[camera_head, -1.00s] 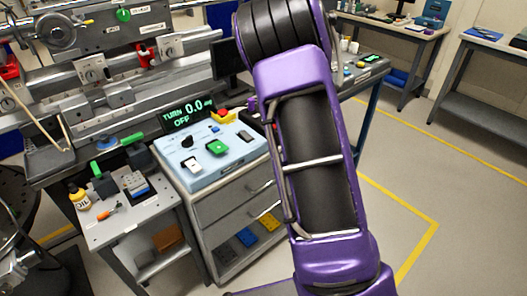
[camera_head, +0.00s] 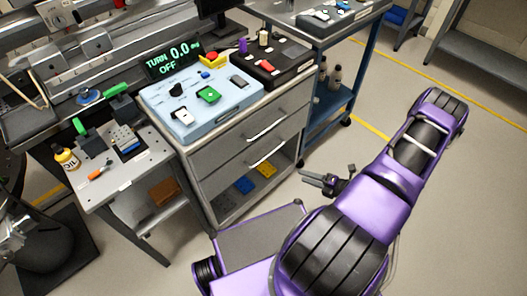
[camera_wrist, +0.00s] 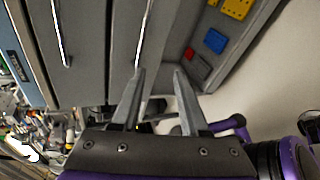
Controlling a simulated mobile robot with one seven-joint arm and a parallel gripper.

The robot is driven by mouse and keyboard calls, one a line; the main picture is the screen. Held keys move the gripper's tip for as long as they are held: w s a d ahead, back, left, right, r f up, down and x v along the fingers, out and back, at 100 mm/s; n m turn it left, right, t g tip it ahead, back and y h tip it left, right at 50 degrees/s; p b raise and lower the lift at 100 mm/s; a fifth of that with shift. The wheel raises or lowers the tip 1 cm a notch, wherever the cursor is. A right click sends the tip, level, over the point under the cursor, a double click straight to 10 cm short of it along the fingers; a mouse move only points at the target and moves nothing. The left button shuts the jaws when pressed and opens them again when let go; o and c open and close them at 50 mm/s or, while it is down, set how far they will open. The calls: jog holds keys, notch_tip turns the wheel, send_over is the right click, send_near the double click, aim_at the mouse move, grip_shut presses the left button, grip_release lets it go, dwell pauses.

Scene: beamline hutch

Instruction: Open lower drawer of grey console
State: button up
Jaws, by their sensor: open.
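The grey console (camera_head: 203,170) stands in the middle of the head view, with a pale blue control panel on top. Its upper drawer (camera_head: 241,136) and lower drawer (camera_head: 243,160) both look shut, each with a bar handle. The lower drawer's handle (camera_head: 267,157) is slanted in the head view. In the wrist view the lower handle (camera_wrist: 143,35) runs up from near the left fingertip. My gripper (camera_head: 312,180) is open and empty, in front of the console and to the right of the lower handle. In the wrist view its two fingers (camera_wrist: 159,75) point toward the console front, apart from each other.
Below the drawers is an open shelf with yellow and blue bins (camera_head: 244,184). A small side table (camera_head: 115,178) with an oil bottle and tools stands at left. A blue-framed bench (camera_head: 333,96) stands at right.

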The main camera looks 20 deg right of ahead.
jog(key=a+m+t+h, duration=0.1)
jog(key=m+t, duration=0.2)
jog(key=b, duration=0.2)
send_near(270, 153)
jog(key=x, duration=1)
jog(key=shift+a+f, duration=0.1)
jog(key=shift+f, duration=0.2)
grip_shut()
dwell(0.8)
